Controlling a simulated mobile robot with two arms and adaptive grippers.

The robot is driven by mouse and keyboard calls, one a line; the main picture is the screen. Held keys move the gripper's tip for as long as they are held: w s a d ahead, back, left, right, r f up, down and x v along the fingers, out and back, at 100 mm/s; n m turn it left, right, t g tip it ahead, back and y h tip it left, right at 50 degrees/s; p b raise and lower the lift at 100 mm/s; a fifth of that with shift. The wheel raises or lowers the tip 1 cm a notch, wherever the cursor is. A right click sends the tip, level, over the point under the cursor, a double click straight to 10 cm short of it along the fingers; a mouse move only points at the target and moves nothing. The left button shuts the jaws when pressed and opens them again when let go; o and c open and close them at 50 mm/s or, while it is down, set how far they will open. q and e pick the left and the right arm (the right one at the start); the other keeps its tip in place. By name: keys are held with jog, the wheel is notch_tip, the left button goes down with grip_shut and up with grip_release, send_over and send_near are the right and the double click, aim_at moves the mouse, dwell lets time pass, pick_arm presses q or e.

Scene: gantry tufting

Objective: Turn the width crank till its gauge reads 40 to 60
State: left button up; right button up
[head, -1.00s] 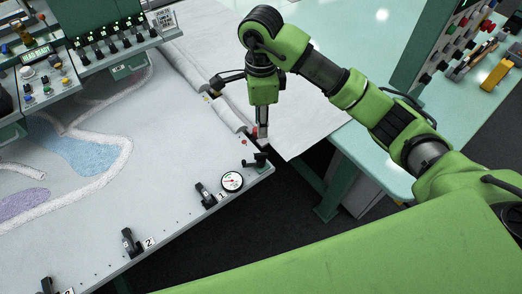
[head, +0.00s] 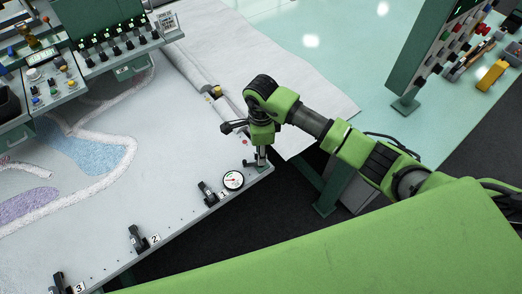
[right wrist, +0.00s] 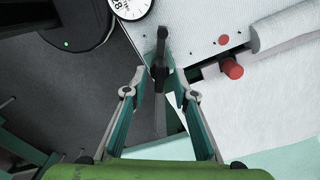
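The round white gauge (head: 233,180) sits near the frame table's right corner. Its reading is too small to tell in the head view. In the right wrist view the gauge (right wrist: 130,6) is cut off by the top edge, and its digits are hard to read. My right gripper (head: 261,161) points down over the corner beside the gauge. In the right wrist view its fingers (right wrist: 160,82) are apart, with the dark width crank (right wrist: 160,62) standing between their tips. I cannot tell whether either finger touches it. My left gripper is not in view.
Black clamps numbered 1 (head: 208,194), 2 (head: 137,239) and 3 (head: 59,283) line the front edge. A red knob (right wrist: 232,68) stands beside the crank. A control panel (head: 50,75) is at upper left. Dark floor lies beyond the table edge.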

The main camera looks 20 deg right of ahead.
grip_shut()
jog(key=m+b, duration=0.1)
jog(key=m, duration=0.2)
jog(key=shift+f+b, duration=0.1)
jog(key=shift+b, duration=0.3)
jog(key=m+b, duration=0.2)
jog(key=m, duration=0.2)
jog(key=shift+m, duration=0.3)
jog(key=m+b, duration=0.1)
jog(key=m, duration=0.3)
jog(key=shift+m+b, duration=0.3)
jog(key=shift+b, duration=0.1)
jog(key=m+b, duration=0.1)
jog(key=m, duration=0.4)
